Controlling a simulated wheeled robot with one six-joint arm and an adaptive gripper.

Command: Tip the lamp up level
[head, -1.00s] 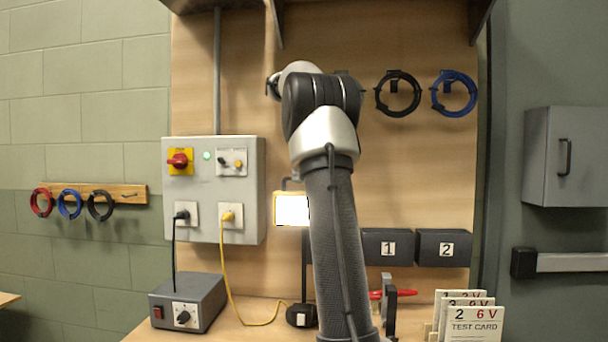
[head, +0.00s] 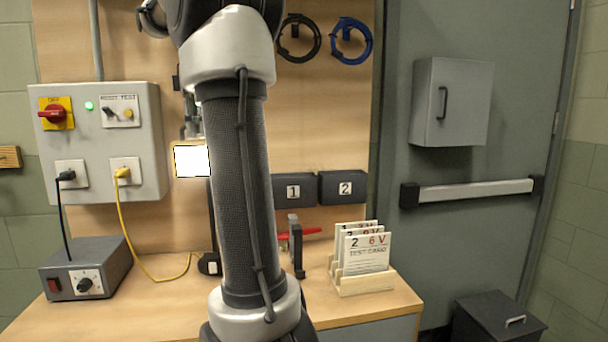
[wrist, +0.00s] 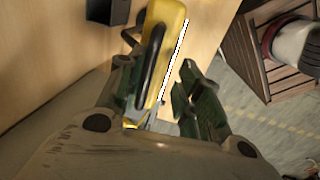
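The lamp (head: 191,160) has a bright white lit face and a yellowish frame, on a dark post in front of the wooden back panel. My arm hides its right edge in the head view. In the wrist view its yellow body (wrist: 168,22) and a black bar, perhaps its handle, show edge-on, running down between my fingers. My gripper (wrist: 160,90) is open around it, with a gap between the right finger and the lamp. Whether the left finger touches the lamp, I cannot tell. In the head view my fingers are mostly hidden behind my arm.
A grey control box (head: 100,140) with plugged cables hangs left of the lamp. A red-handled clamp (head: 297,245) and a test card rack (head: 362,283) stand to the right.

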